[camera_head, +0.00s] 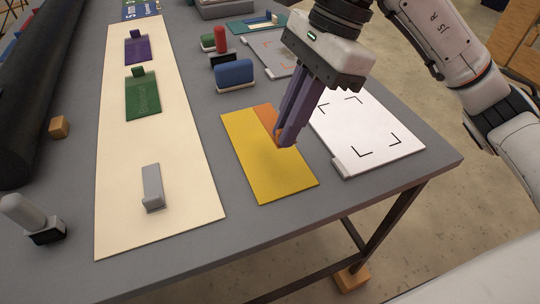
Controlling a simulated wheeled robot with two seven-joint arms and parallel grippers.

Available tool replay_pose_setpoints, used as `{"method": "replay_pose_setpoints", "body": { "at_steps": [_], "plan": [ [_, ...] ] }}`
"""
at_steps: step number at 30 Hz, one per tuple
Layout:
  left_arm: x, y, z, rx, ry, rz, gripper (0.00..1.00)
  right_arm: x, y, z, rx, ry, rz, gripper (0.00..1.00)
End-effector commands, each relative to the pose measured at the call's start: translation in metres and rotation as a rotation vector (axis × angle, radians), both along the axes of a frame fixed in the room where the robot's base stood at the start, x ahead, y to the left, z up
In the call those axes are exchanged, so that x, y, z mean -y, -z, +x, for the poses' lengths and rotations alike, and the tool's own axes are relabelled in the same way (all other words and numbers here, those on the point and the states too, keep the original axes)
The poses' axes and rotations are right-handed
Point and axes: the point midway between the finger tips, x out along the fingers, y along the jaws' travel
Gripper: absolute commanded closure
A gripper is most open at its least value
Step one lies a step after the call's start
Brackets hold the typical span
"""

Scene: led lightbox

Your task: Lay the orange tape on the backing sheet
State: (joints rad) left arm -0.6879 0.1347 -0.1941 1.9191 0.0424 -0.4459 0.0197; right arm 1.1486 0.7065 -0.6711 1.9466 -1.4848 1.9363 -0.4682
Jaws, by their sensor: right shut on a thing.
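The orange tape (264,115) shows as a flat orange strip at the upper right part of a yellow sheet (262,160). My right gripper (286,139) comes down from above, shut on the tape near the yellow sheet's right edge. The fingers hide part of the tape, and I cannot tell whether it is lifted off the yellow sheet. A long cream sheet (123,195), which looks like the backing sheet, lies to the left. It bears a green card (143,100), a purple card (137,50) and a grey block (152,187). My left gripper is not in view.
A white lightbox panel (365,130) with black corner marks lies right of the yellow sheet. A blue block (234,74) stands behind it. A long black cylinder (30,95), a small wooden cube (59,127) and a white-topped object (30,218) are at the left.

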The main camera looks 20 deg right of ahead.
Motion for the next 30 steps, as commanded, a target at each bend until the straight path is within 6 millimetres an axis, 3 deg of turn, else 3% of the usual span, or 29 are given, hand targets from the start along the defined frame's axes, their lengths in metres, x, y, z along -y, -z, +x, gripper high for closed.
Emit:
{"method": "replay_pose_setpoints", "body": {
  "at_steps": [7, 19, 30],
  "plan": [
    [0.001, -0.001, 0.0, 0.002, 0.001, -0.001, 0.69, 0.001, 0.043, -0.001, -0.007, 0.02, -0.001, 1.0],
    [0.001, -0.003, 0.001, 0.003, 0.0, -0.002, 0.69, 0.001, 0.091, -0.001, -0.005, 0.017, -0.001, 1.0],
    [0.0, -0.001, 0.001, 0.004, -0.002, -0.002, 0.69, 0.0, 0.099, 0.0, 0.0, 0.016, -0.001, 1.0]
  ]
}}
